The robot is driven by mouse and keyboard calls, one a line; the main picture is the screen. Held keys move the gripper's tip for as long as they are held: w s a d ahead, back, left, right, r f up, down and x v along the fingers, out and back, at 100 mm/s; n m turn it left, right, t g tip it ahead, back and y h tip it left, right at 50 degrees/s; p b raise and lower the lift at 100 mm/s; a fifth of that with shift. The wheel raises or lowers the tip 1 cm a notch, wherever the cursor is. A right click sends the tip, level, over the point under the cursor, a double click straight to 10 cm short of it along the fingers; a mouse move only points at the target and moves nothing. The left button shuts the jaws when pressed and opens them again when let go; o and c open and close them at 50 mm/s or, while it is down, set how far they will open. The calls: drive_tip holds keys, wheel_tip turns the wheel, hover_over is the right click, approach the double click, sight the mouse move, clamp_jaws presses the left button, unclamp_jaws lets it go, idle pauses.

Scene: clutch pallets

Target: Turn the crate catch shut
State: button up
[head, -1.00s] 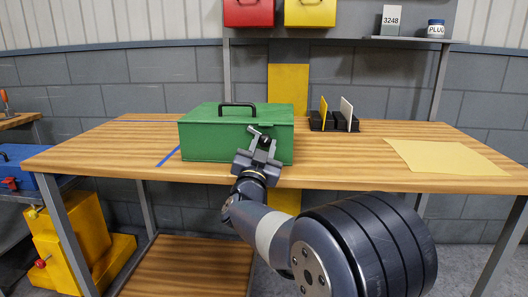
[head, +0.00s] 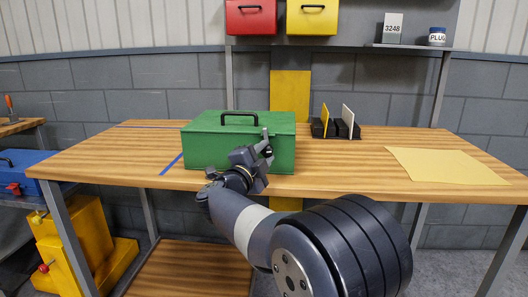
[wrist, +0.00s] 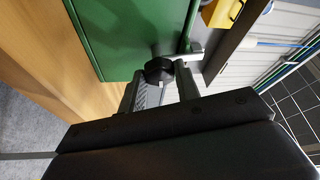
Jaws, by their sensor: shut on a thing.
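The green crate (head: 215,150) stands on the wooden bench with its lid down and a black handle on top. Its catch is on the front face near the right side. The catch shows in the wrist view as a dark round knob (wrist: 158,70) with a pale metal bar (wrist: 193,52) beside it. My gripper (head: 264,149) is at the catch, rolled over to one side. In the wrist view its two fingers (wrist: 159,88) stand on either side of the knob and are shut on it. The fingers partly hide the catch in the head view.
The bench (head: 340,175) is clear in front of a black rack (head: 335,128) holding upright plates. A yellow sheet (head: 440,165) lies at the right. Red (head: 250,20) and yellow (head: 311,21) boxes are above the back of the bench. A blue box (head: 25,168) is at the left.

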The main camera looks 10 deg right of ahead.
drive_tip(key=shift+m+g+p, duration=0.3)
drive_tip(key=shift+m, duration=0.6)
drive_tip(key=o, duration=1)
drive_tip(key=p+v, duration=0.1)
drive_tip(key=v, duration=0.9)
drive_tip(key=shift+s+a+r+p, duration=0.1)
drive_tip(key=shift+s+a+p, duration=0.15)
drive_tip(key=shift+s+p, duration=0.1)
drive_tip(key=shift+w+d, duration=0.1)
